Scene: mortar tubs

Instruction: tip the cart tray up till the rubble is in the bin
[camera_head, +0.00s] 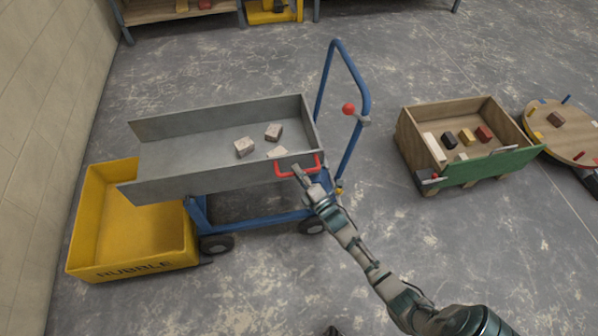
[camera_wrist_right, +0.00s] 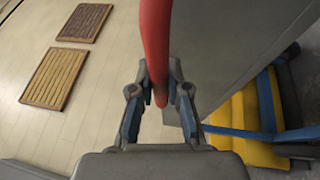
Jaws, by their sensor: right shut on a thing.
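The grey cart tray (camera_head: 195,150) sits on a blue wheeled cart (camera_head: 255,218), its open left end over the yellow rubble bin (camera_head: 120,230). Several pale rubble pieces (camera_head: 243,147) lie on the tray floor toward its right end. My right gripper (camera_head: 299,172) is shut on the red handle (camera_head: 283,172) at the tray's right near corner. In the right wrist view the red handle (camera_wrist_right: 156,50) runs between the fingers of the gripper (camera_wrist_right: 160,100). The bin's visible inside looks empty; part of it is hidden under the tray. My left gripper is not in view.
A blue push bar (camera_head: 364,90) with a red knob (camera_head: 348,109) rises at the cart's right end. A wooden crate (camera_head: 405,135) with blocks and a green front stands to the right, beside a round wooden table (camera_head: 585,140). A wall is close on the left; the front floor is clear.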

